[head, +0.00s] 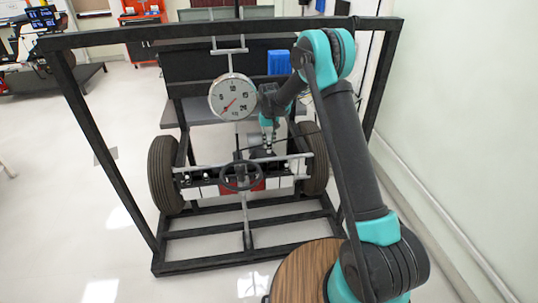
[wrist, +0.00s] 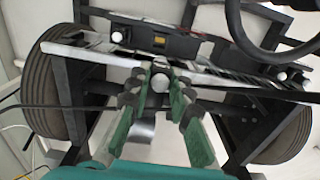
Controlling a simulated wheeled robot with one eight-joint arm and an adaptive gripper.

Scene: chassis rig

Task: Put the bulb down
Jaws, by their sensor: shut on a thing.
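My gripper (wrist: 159,88) shows in the wrist view with its green fingers closed around a small whitish round bulb (wrist: 160,82). The bulb is between the dark fingertips, in front of the rig's light bar (wrist: 205,80); I cannot tell whether it touches the bar. In the head view my gripper (head: 268,143) is above the right half of the chassis rig's front bar, left of the right tyre. The bulb is too small to make out there.
Pale round lamps (wrist: 117,36) and (wrist: 282,76) sit along the bar. A steering wheel (head: 241,177), a round gauge (head: 232,96) and two tyres (head: 165,175) are close by. The black frame (head: 95,150) surrounds the rig. A round wooden top (head: 300,272) is at the front.

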